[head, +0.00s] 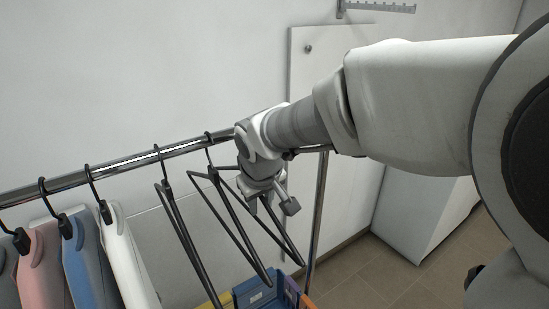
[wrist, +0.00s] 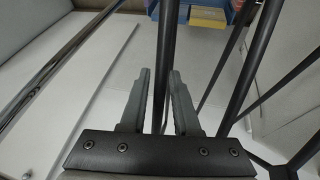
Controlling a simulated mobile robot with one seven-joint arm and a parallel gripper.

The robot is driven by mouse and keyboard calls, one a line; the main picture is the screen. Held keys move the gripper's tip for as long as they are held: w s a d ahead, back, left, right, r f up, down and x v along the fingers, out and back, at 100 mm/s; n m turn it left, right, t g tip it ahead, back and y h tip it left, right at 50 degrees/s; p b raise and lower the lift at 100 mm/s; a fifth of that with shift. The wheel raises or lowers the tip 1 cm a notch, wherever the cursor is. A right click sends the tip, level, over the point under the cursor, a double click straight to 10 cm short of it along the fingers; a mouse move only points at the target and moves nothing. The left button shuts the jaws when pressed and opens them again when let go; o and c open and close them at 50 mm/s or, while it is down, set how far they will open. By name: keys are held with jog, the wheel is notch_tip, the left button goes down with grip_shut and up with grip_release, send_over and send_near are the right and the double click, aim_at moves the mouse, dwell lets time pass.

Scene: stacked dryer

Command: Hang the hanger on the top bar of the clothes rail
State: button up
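The clothes rail's top bar (head: 135,160) is a shiny metal tube running from the left edge to behind my arm. My gripper (head: 265,205) points down just in front of its right part. A black hanger (head: 283,233) hangs down at my gripper; its hook is hidden. In the wrist view my gripper (wrist: 160,85) has its fingers close on both sides of a dark hanger bar (wrist: 166,45), apparently gripping it. The top bar (wrist: 50,65) crosses the left of that view. I cannot tell whether the held hanger's hook touches it.
Two empty black hangers (head: 180,225) (head: 237,225) hang left of my gripper. Several shirts, including a white one (head: 125,260) and a blue one (head: 82,265), hang further left. Blue and yellow boxes (head: 262,292) stand below. A rail upright (head: 318,205) is at right.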

jog(key=shift+o, duration=1)
jog(key=shift+r, duration=0.1)
jog(key=v, duration=1.6)
jog(key=s+d+f+m, duration=0.3)
jog(key=s+d+f, duration=0.2)
jog(key=d, duration=0.4)
jog(key=s+d+f+m, duration=0.3)
jog(key=s+d+f, duration=0.2)
jog(key=s+d, duration=0.2)
jog(key=shift+s+d+f+m+t+h+b, duration=0.25)
jog(key=shift+s+d+m+h+b, duration=0.2)
jog(key=shift+d, duration=0.7)
jog(key=shift+w, duration=0.1)
